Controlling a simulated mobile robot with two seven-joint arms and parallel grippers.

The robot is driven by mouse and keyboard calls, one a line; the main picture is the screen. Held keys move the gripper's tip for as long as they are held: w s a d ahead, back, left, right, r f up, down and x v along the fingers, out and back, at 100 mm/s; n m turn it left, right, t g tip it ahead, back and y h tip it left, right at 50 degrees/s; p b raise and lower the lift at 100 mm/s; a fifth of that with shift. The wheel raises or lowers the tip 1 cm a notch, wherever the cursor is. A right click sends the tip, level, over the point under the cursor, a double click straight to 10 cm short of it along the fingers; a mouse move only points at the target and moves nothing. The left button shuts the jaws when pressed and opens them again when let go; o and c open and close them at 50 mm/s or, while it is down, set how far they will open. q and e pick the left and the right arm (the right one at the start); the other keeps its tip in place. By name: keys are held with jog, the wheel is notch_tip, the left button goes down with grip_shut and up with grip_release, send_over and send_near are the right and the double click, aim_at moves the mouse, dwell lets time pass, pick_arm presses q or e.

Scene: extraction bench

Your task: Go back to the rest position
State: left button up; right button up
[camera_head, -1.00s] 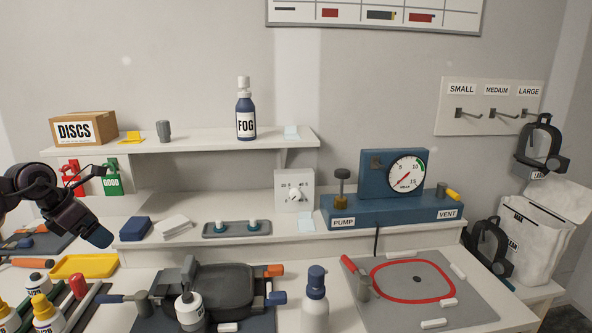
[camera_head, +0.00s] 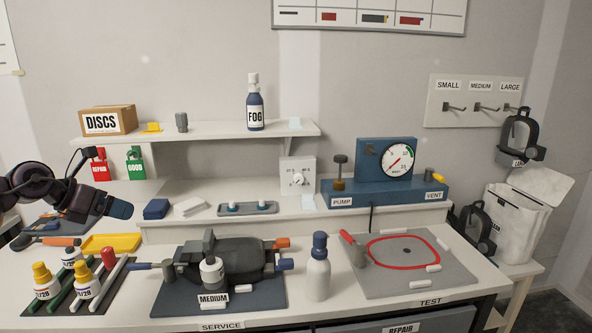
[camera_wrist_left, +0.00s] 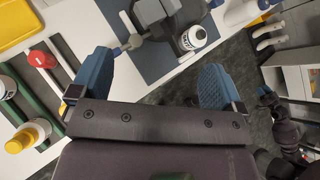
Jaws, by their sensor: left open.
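My left gripper (camera_head: 122,209) hangs at the left of the bench, in front of the blue block and above the yellow tray. In the left wrist view its two blue fingers (camera_wrist_left: 155,84) stand wide apart with nothing between them. In the left wrist view a dark arm with a small blue tip (camera_wrist_left: 265,92) shows at the right edge, apparently my right arm. Its jaws are too small to read. The right gripper does not show in the head view.
A bottle rack (camera_head: 118,285) and yellow tray (camera_head: 112,243) lie at the left front. The pump unit (camera_head: 385,191) is behind the test mat (camera_head: 452,273).

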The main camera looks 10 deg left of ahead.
pick_arm(q)
jog(key=w+d+f+n+t+h, duration=0.1)
jog(key=d+f+n+t+h, duration=0.1)
jog(key=d+n+t+h, duration=0.45)
jog(key=s+d+f+n+y, duration=0.3)
jog(key=s+f+n+y, duration=0.1)
jog(key=f+n, duration=0.4)
jog(key=s+d+f+n+y, duration=0.3)
jog(key=s+f+n, duration=0.1)
jog(key=f+n, duration=0.45)
jog(key=s+d+f+n+y, duration=0.3)
jog(key=s+f+n+y, duration=0.1)
jog(key=f+n, duration=0.45)
jog(key=s+d+f+n+g, duration=0.2)
jog(key=s+f, duration=0.3)
jog(key=s, duration=0.3)
jog(key=s+d+f+n+g+y, duration=0.1)
jog(key=s+d+f+n, duration=0.3)
jog(key=s, duration=0.4)
notch_tip(320, 180, down, 2)
jog(key=shift+s+d+f+n+g, duration=0.2)
jog(key=shift+d+n+g, duration=0.15)
jog(key=shift+d, duration=0.4)
